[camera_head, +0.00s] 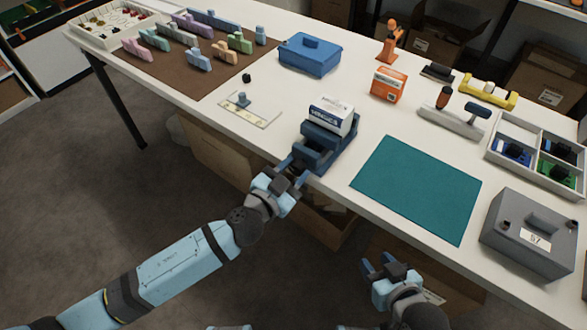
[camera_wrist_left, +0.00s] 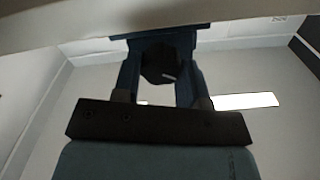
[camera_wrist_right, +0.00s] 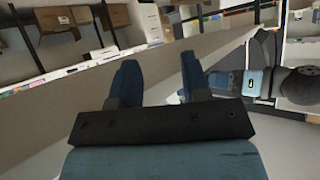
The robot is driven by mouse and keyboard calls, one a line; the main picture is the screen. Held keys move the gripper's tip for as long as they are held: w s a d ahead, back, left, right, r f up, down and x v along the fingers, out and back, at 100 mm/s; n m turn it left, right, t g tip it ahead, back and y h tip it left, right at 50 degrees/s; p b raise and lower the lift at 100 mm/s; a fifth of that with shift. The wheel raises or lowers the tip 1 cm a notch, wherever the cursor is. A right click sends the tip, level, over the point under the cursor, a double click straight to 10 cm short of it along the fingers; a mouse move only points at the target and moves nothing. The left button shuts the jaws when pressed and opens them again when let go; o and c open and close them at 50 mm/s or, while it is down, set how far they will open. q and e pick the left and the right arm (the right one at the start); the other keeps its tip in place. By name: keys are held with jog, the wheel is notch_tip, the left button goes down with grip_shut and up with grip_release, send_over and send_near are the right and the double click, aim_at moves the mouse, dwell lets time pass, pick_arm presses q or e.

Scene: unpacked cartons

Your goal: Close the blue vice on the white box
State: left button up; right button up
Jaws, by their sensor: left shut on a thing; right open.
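The blue vice (camera_head: 318,153) stands at the front edge of the white table. The white box (camera_head: 331,115), with dark blue lettering, sits in the upper part of the vice, between its jaws as far as I can see. My left gripper (camera_head: 292,170) is at the near end of the vice, by the table edge. In the left wrist view its fingers (camera_wrist_left: 160,70) are around a dark round part, apparently the vice's handle or screw. My right gripper (camera_head: 383,264) is open and empty in front of the table, and its spread fingers show in the right wrist view (camera_wrist_right: 158,85).
A teal mat (camera_head: 418,188) lies right of the vice, and a grey box (camera_head: 528,235) stands beyond it. An orange box (camera_head: 387,85), a blue case (camera_head: 309,54) and a small plate with a knob (camera_head: 250,109) stand around the vice. The mat is clear.

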pick_arm(q)
jog(key=m+p, duration=0.1)
jog(key=m, duration=0.3)
jog(key=shift+d, duration=0.1)
jog(key=m+p, duration=0.1)
jog(key=m, duration=0.3)
jog(key=shift+f+m+p, duration=0.15)
jog(key=shift+m+p, duration=0.2)
jog(key=shift+m, duration=1.25)
pick_arm(e)
jog(key=shift+s+d+r, duration=0.1)
jog(key=shift+d+r, duration=0.1)
jog(key=shift+r, duration=0.2)
pick_arm(q)
jog(key=o, duration=0.9)
jog(key=shift+o, duration=0.2)
jog(key=shift+s, duration=0.1)
